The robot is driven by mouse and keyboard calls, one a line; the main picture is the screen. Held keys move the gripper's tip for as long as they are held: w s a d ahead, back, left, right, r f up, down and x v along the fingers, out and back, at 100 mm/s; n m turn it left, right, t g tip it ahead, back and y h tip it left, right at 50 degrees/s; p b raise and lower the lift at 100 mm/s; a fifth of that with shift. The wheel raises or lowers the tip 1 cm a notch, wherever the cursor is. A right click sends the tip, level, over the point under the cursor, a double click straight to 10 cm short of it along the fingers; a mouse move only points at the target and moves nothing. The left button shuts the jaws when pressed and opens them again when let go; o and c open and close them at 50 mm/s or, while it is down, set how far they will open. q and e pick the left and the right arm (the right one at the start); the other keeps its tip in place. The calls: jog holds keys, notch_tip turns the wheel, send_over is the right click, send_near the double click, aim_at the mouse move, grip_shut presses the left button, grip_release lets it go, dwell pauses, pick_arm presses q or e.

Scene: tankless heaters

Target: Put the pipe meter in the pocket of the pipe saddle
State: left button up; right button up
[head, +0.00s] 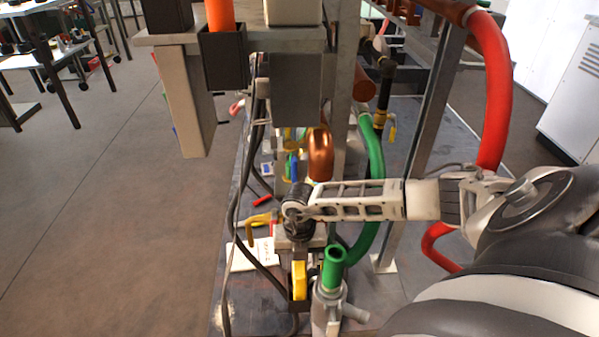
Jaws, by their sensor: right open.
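My right arm reaches in from the right, and its dark wrist hangs over the middle of the bench. My right gripper (299,258) points down and is open, its fingers partly hidden by the wrist. Just below it a small yellow piece (299,281), perhaps the pipe meter, stands upright in a narrow dark holder (299,305), which may be the pocket of the pipe saddle. I cannot tell whether the fingers touch the yellow piece. My left gripper is not in view.
A green hose (373,165) and a grey fitting with a green top (334,268) stand close on the right. Black cables hang on the left. A dark box (224,58) holding an orange piece (219,14) is above. A copper pipe (320,152) is behind. Floor at left is clear.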

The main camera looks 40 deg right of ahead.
notch_tip(320, 180, up, 4)
jog(key=shift+r+p, duration=0.25)
jog(key=shift+p, duration=0.2)
jog(key=shift+r, duration=0.35)
jog(key=s+a+r+t+y, duration=0.1)
jog(key=s+a+r+y, duration=0.15)
jog(key=a+y, duration=0.65)
jog(key=s+a+r+t+y, duration=0.1)
jog(key=a+r+y, duration=0.2)
jog(key=a, duration=1.3)
jog(key=w+a+r+m+t+y, duration=0.15)
jog(key=w+r+m+t, duration=0.25)
jog(key=r+m+t, duration=0.7)
jog(key=s+d+f+m+g+h, duration=0.3)
jog(key=s+f+m+h, duration=0.5)
jog(key=f+m, duration=0.4)
jog(key=shift+d+f+m+g+h, duration=0.2)
jog(key=shift+d+m+g+h, duration=0.15)
jog(key=shift+d+m, duration=0.6)
